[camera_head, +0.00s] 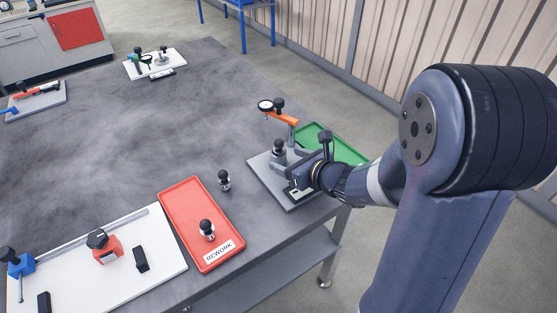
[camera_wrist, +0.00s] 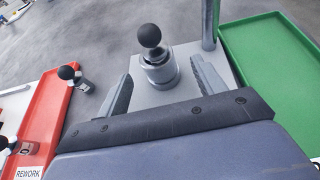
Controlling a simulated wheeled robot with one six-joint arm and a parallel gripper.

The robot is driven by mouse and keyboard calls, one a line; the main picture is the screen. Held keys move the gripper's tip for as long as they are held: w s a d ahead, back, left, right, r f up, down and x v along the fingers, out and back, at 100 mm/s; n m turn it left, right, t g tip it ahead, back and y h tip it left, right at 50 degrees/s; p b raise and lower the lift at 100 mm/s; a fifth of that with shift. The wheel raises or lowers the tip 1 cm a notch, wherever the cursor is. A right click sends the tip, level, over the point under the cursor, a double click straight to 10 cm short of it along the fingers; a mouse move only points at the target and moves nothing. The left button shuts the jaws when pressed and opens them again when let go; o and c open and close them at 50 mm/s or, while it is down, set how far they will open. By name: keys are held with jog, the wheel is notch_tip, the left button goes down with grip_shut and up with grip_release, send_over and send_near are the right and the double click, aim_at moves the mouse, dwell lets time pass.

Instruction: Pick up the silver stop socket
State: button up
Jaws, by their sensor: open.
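A silver-grey round socket piece (camera_wrist: 161,73) with a black ball knob on top (camera_wrist: 149,36) stands upright on the grey base plate of a dial gauge stand; in the head view it shows (camera_head: 279,155) just left of my gripper (camera_head: 300,162). In the wrist view my gripper (camera_wrist: 162,80) is open, with one finger on each side of the socket and visible gaps. Two smaller silver pieces with black ball knobs stand apart: one on the bare table (camera_head: 224,181), one in the red REWORK tray (camera_head: 207,231). Which one the task names cannot be told for sure.
The gauge stand has an orange arm (camera_head: 281,117) and a grey post (camera_wrist: 210,22) close to my right finger. The red tray (camera_head: 184,199) and a white board (camera_head: 160,275) lie left. The table's middle is clear.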

aim_at(274, 156)
jog(key=shift+f+x, duration=0.2)
jog(key=shift+x, duration=3.25)
jog(key=shift+s, duration=0.15)
jog(key=shift+c, duration=0.4)
jog(key=c, duration=1.2)
